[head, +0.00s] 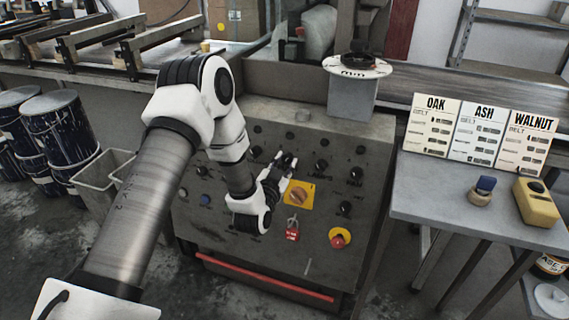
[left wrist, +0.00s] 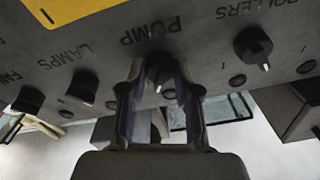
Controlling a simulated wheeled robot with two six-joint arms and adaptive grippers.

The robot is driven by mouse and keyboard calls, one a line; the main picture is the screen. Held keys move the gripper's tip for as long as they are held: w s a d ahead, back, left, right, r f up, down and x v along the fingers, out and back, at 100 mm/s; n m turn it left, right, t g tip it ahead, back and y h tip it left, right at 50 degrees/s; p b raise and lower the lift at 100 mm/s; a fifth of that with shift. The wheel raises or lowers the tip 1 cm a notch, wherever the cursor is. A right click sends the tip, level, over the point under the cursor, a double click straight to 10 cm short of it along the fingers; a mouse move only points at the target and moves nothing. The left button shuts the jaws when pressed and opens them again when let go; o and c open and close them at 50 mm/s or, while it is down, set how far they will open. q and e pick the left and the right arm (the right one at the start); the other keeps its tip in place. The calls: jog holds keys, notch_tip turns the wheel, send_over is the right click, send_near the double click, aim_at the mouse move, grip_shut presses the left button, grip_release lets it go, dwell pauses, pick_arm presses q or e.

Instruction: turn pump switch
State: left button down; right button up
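The pump switch (left wrist: 159,74) is a dark knob with a light pointer line, under the upside-down PUMP label in the left wrist view. My left gripper (left wrist: 158,88) is open, with one finger on each side of this knob and a visible gap between them. Whether either finger touches the knob I cannot tell. In the head view my left gripper (head: 285,163) is at the sloped grey control panel (head: 232,182), and it largely hides the knob. My right gripper is in neither view.
Nearby are the rollers knob (left wrist: 253,45), the lamps knob (left wrist: 82,88) and the fan knob (left wrist: 28,100). Below the gripper are a yellow-plated rotary switch (head: 299,195), a red tag (head: 292,235) and a red emergency button (head: 338,240). A side table (head: 420,195) with cards stands right.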

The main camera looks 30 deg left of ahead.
pick_arm(q)
jog(key=shift+n, duration=0.4)
jog(key=shift+f+n+b, duration=0.1)
jog(key=shift+n+b, duration=0.3)
jog(key=shift+n, duration=0.3)
jog(key=n+y+b, duration=0.1)
jog(key=n, duration=0.2)
jog(key=shift+d+n, duration=0.1)
jog(key=shift+n, duration=0.3)
jog(key=n+g+b, duration=0.1)
jog(key=n, duration=0.3)
jog(key=shift+y, duration=0.4)
jog(key=shift+n+g+b, duration=0.4)
jog(key=shift+n+b, duration=0.15)
jog(key=shift+n, duration=1.25)
jog(key=c, duration=0.8)
grip_release()
jog(key=shift+w, duration=0.1)
